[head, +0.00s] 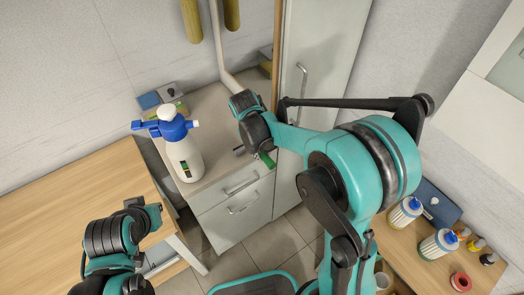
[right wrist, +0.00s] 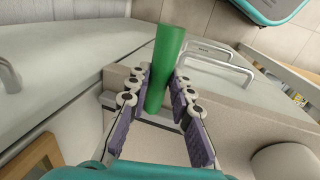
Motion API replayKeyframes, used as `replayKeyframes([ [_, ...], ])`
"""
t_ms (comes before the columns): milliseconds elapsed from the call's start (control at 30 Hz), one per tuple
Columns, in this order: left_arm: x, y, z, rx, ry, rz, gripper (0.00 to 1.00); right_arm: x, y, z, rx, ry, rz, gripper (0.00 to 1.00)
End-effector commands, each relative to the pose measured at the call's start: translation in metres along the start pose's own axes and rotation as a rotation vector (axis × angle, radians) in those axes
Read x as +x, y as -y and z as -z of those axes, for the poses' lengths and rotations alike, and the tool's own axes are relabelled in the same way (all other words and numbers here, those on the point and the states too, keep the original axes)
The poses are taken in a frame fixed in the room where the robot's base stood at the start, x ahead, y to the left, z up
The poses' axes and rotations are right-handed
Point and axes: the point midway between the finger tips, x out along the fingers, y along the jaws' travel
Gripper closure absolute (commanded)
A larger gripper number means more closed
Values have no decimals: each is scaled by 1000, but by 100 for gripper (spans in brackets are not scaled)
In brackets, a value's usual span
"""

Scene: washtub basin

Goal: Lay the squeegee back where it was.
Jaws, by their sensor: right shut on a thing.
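The squeegee shows as a green handle (right wrist: 165,62) in the right wrist view, held between the two finger pads of my right gripper (right wrist: 162,110). In the head view a short green end (head: 267,159) sticks out below the right gripper (head: 256,151), near the front right edge of the cabinet top. The rest of the squeegee is hidden behind the gripper, and I cannot tell whether it touches the top. My left gripper (head: 153,215) is at the lower left by the wooden table; its fingers are not clear.
A blue-and-white spray bottle (head: 184,155) stands on the cabinet top (head: 212,108), with small boxes and a sponge behind it. A tall cabinet (head: 322,55) borders it on the right. A wooden table (head: 95,190) is left; bottles (head: 405,213) stand on a right-hand table.

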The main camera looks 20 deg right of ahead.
Motion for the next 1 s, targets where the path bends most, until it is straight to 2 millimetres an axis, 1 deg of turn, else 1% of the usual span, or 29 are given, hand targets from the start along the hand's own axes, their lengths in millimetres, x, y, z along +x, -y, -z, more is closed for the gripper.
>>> replayKeyframes([
  [67,2,0,-1,0,0,0,100,3,1,0,0,0,0,100],
  [333,1,0,-1,0,0,0,100,2,0,0,0,0,0,100],
  [367,1,0,-1,0,0,0,100,2,0,0,0,0,0,71],
  [400,1,0,-1,0,0,0,100,2,0,0,0,0,0,61],
  [433,1,0,-1,0,0,0,100,2,0,0,0,0,0,55],
  [767,2,0,-1,0,0,0,100,0,1,0,0,0,0,55],
  [867,2,0,-1,0,0,0,100,-9,0,0,-1,0,0,55],
  [967,2,0,-1,0,0,0,100,-26,1,0,0,0,0,55],
  [1000,2,0,-1,0,0,0,100,-35,1,0,0,0,0,55],
])
